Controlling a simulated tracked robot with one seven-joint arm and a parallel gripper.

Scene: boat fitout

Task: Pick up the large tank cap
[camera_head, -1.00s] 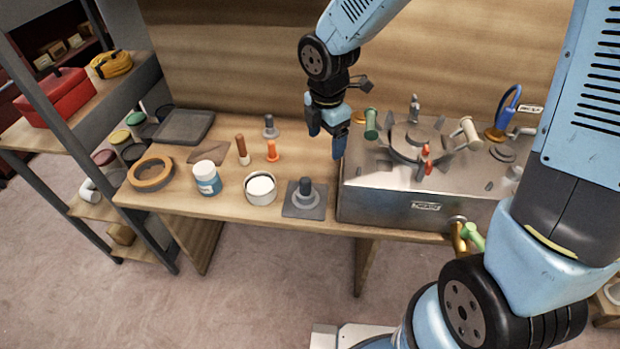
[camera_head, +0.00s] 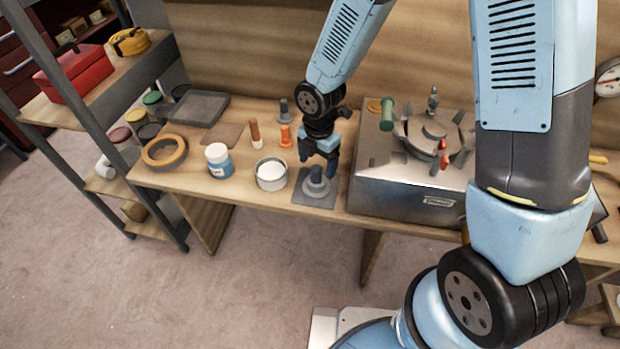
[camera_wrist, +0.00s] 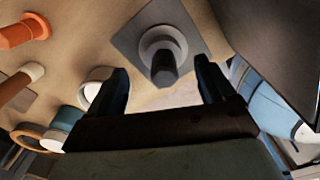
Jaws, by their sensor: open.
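The large tank cap is most likely the grey flanged cap (camera_head: 316,188) with a dark upright knob. It sits on a square dark grey pad (camera_head: 301,200) near the bench's front edge. In the wrist view the cap (camera_wrist: 163,45) appears ahead, with its knob between the fingertips in the picture. My gripper (camera_head: 319,165) is open and empty, pointing down just above the cap. In the wrist view my gripper (camera_wrist: 163,80) shows one finger on either side of the knob. I cannot tell whether the fingers touch it.
A steel tank (camera_head: 400,200) stands close on the right. A white-filled round tin (camera_head: 271,175), a blue-white jar (camera_head: 219,162) and an orange plug (camera_head: 286,136) are on the left. A smaller grey cap (camera_head: 285,110) stands behind. Shelves (camera_head: 75,120) are far left.

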